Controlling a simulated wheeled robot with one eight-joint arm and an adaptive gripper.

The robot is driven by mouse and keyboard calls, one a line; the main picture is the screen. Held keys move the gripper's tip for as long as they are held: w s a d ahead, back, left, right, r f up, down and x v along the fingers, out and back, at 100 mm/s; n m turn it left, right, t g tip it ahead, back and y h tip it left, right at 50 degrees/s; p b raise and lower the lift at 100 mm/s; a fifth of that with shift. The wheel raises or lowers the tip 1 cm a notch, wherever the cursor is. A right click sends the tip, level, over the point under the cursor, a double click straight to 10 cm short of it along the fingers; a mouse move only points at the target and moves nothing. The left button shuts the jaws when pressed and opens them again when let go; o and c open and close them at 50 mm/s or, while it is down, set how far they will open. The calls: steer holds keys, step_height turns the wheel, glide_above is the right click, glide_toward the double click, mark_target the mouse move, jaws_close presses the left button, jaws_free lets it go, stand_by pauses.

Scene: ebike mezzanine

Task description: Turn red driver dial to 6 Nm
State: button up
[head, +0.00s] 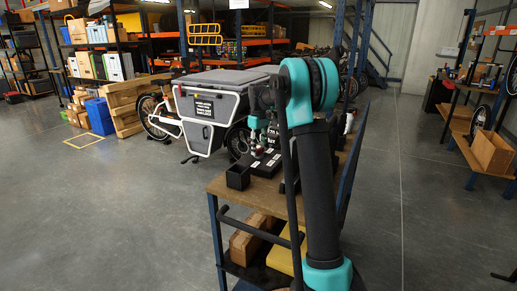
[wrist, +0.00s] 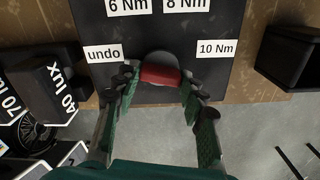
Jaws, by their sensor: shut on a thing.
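The red dial (wrist: 160,75) sits on a dark panel (wrist: 220,70) in the wrist view. Its red bar lies roughly level across the picture, with a grey round part behind it. White labels surround it: "undo" (wrist: 103,53) at left, "6 Nm" (wrist: 128,7) at upper left, "8 Nm" (wrist: 186,5) at upper right and "10 Nm" (wrist: 217,49) at right. I cannot make out a pointer mark. My gripper (wrist: 161,83) has a finger on each side of the red bar and is shut on it. In the head view the dial is too small to make out.
Dark blocks labelled "40 lux" (wrist: 60,85) and "70 lux" (wrist: 12,88) stand left of the panel. An open black bin (wrist: 292,50) is at right. In the head view, the wooden workbench (head: 218,187) stands before a cargo bike (head: 205,105).

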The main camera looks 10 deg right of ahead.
steer(key=shift+m, duration=0.3)
steer(key=m, duration=0.4)
steer(key=shift+d+m, duration=0.1)
steer(key=shift+m, duration=2.5)
steer(key=o, duration=1.2)
steer(key=shift+c, duration=0.2)
step_height(320, 180, up, 12)
